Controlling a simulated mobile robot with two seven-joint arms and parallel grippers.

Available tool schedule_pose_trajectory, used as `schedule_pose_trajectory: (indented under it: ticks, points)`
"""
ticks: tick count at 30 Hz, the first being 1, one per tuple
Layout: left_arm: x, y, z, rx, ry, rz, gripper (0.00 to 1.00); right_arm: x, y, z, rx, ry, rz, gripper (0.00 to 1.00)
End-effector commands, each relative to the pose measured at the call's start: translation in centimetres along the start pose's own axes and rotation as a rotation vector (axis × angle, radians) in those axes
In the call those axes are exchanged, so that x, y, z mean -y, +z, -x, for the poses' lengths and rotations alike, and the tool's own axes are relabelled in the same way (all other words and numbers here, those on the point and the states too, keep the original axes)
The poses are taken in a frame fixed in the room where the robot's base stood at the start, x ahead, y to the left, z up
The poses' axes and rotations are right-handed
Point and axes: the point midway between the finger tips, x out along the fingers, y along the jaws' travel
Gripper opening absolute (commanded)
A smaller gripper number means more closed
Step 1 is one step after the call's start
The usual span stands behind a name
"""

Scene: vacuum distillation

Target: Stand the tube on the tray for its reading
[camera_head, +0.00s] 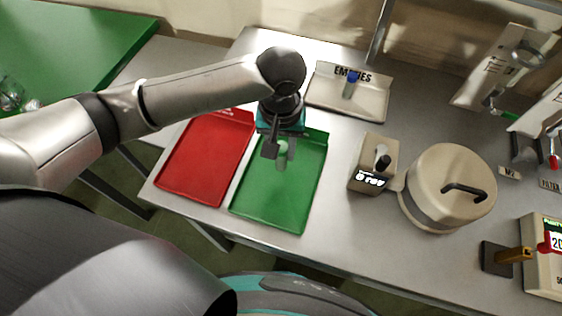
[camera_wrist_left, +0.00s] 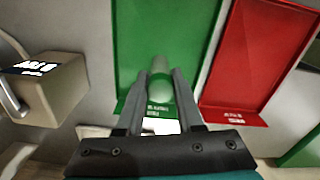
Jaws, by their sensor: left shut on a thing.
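A pale, translucent tube with a green top (camera_head: 282,152) is held upright between the fingers of my left gripper (camera_head: 276,146), over the green tray (camera_head: 262,208). In the left wrist view the tube (camera_wrist_left: 159,84) sits between the two grey fingers (camera_wrist_left: 162,76), with the green tray (camera_wrist_left: 130,60) behind it. I cannot tell whether the tube's bottom touches the tray. A red tray (camera_head: 200,165) lies directly to the left of the green one. My right gripper is not in view.
A tray marked EMPTIES (camera_head: 370,100) holds a blue-topped tube (camera_head: 350,84) behind. A small beige device with a display (camera_head: 374,160) and a round lidded pot (camera_head: 450,190) stand to the right. A green table (camera_head: 70,45) is at the far left.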

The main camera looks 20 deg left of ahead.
Motion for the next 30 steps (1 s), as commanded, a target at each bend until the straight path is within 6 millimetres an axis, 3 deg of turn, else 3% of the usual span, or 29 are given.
schedule_pose_trajectory:
  ticks: [7, 13, 25, 26, 30]
  points:
    - [0.0, 0.0, -2.0, 0.002, -0.001, 0.001, 0.00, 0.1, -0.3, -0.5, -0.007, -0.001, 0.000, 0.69]
    - [0.0, 0.0, -5.0, 0.001, -0.002, 0.001, 0.00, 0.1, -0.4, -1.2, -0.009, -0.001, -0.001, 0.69]
    - [0.0, 0.0, -5.4, 0.001, 0.000, 0.001, 0.00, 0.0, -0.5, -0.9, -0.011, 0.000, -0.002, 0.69]
    - [0.0, 0.0, -5.4, 0.000, 0.000, 0.000, 0.39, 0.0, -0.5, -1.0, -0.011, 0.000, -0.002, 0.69]
    - [0.0, 0.0, -5.4, 0.000, 0.000, 0.000, 0.55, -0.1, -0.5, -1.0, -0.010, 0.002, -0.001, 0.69]
